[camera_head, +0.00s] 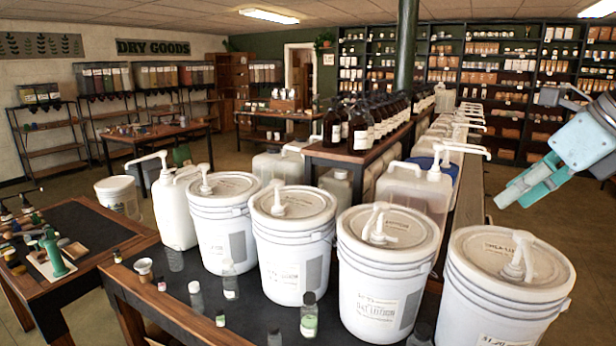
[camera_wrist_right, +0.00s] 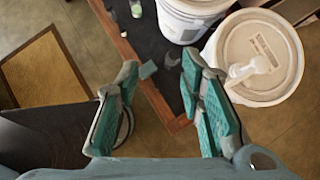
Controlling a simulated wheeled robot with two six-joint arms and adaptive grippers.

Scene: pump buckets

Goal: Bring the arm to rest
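My right gripper (camera_head: 508,196) is raised at the right of the head view, in the air above and behind the rightmost white pump bucket (camera_head: 505,278). In the right wrist view its two teal-padded fingers (camera_wrist_right: 160,66) are spread apart, with nothing held between them. The wrist view looks down on a bucket lid with a pump (camera_wrist_right: 258,65) to the right of the fingers. My left gripper is in neither view.
More white pump buckets (camera_head: 377,275) (camera_head: 293,250) (camera_head: 222,228) stand in a row on the dark table, with small bottles (camera_head: 309,318) in front. Brown bottles (camera_head: 360,125) crowd a table behind. A side table (camera_head: 95,225) stands left. Floor (camera_head: 535,220) is clear below the right gripper.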

